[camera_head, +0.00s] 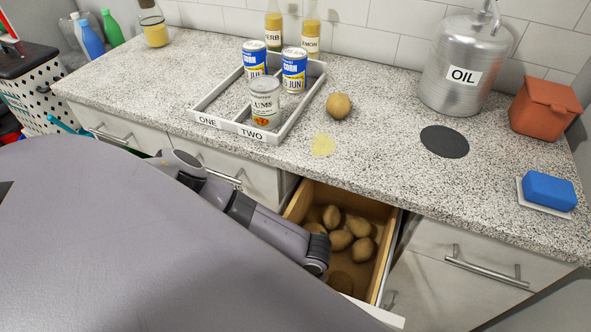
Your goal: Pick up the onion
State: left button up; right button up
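A round brown onion-like thing (339,106) rests on the speckled counter, right of the divided tray, with nothing touching it. Its surface detail is too small to confirm that it is an onion. One of my grey arms crosses in front of the counter's front edge and reaches over the left side of the open drawer, well below the onion. No gripper fingers can be made out on it. Neither gripper is visible.
The open drawer (294,204) holds several potato-like things (341,240). A white tray (207,121) holds cans (265,106). An oil canister (452,85), dark disc (444,142), terracotta pot (545,108) and blue sponge (549,190) stand right.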

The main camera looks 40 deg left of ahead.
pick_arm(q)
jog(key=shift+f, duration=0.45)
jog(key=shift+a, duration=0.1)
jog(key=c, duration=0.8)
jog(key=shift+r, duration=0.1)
